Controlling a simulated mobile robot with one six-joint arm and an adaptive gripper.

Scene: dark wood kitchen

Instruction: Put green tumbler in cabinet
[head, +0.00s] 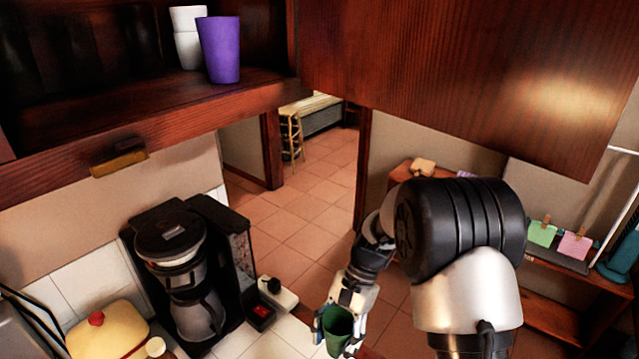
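The green tumbler (337,327) is at the bottom middle of the head view, upright or nearly so, with its open top showing. My gripper (340,312) is around the tumbler, with a finger at each side, and appears shut on it. A purple tumbler (220,50) and white cups (188,38) stand at the right end of the shelf.
A coffee maker (185,270) stands on the counter below the cabinet. A yellow butter dish (108,332) is at the lower left. The cabinet shelf left of the cups looks bare but dark. A low shelf (548,300) stands at the right.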

